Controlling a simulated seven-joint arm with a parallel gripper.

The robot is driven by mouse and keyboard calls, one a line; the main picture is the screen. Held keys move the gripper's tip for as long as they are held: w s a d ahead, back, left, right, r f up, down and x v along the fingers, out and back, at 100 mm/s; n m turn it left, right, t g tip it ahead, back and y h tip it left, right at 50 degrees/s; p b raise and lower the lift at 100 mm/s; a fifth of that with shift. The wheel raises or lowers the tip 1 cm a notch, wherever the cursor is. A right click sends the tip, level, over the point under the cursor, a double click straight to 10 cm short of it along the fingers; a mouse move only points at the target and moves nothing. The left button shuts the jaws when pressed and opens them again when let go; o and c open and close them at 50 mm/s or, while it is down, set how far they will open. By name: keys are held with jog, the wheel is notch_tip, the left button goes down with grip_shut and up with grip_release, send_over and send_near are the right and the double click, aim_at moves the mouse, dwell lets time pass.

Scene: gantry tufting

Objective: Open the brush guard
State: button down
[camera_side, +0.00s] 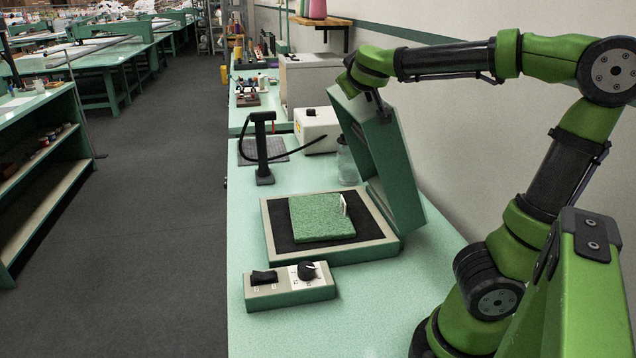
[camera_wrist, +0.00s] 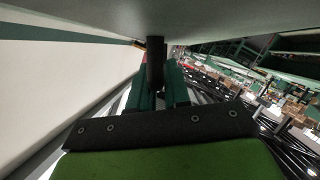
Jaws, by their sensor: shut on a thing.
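The brush guard (camera_side: 402,170) is a green, box-shaped lid, hinged at the right side of a pale tray (camera_side: 282,252). It stands raised and tilted, well clear of the tray. My gripper (camera_side: 378,105) is at the guard's upper outer side, shut on its dark handle. In the wrist view my gripper's fingers (camera_wrist: 158,88) close around the dark handle post (camera_wrist: 156,58), below the guard's broad pale face (camera_wrist: 215,14). The tray's black bed (camera_side: 284,239) holds a green tufted square (camera_side: 318,218) with a small white piece at its right edge. The grip contact is partly hidden in the side view.
A control box (camera_side: 290,293) with a black switch and knob sits in front of the tray. A black stand (camera_side: 263,150), a clear jar (camera_side: 347,163) and a white box (camera_side: 318,130) are behind. A wall runs along the right. Bench space left of the tray is narrow.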

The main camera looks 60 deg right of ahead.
jog(key=s+d+r+m+t+y, duration=0.1)
jog(key=s+d+m, duration=0.1)
jog(key=s+d, duration=0.7)
jog(key=shift+m+y, duration=0.3)
jog(key=c, duration=1.2)
grip_release()
jog(key=shift+o, duration=0.2)
jog(key=shift+r, duration=0.1)
jog(key=v, duration=1.7)
